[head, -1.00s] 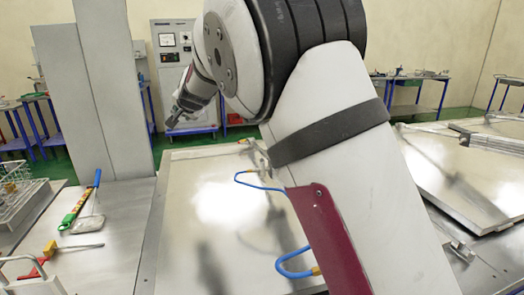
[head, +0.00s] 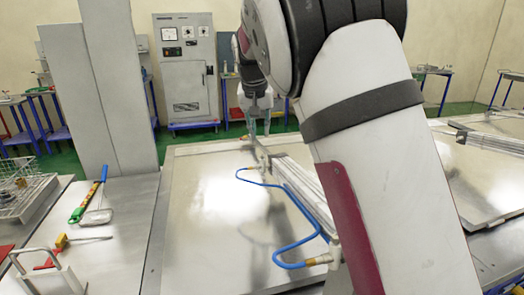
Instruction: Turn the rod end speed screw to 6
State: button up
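A grey pneumatic cylinder (head: 300,182) lies along the pale metal lid (head: 205,215), partly hidden by my arm. A blue hose (head: 283,245) runs beside it, with a brass fitting (head: 318,262) at its near end. The hose's far end meets the cylinder's far end. The speed screw and its scale are too small to make out. My gripper (head: 259,122) points down above and beyond the cylinder's far end. It is small and dark in the head view; I cannot tell whether its fingers are apart or touching anything.
A bench on the left holds a green-and-yellow handled tool (head: 86,203), a red-and-yellow tool (head: 58,246) and a wire rack (head: 24,195). A grey control cabinet (head: 187,70) stands behind. A second lid with a cylinder (head: 488,170) is at the right. A grey post (head: 110,90) rises at the left.

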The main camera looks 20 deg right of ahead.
aim_at(262, 156)
jog(key=p+x, duration=0.1)
jog(key=x, duration=0.9)
jog(key=shift+s+a, duration=0.1)
grip_shut()
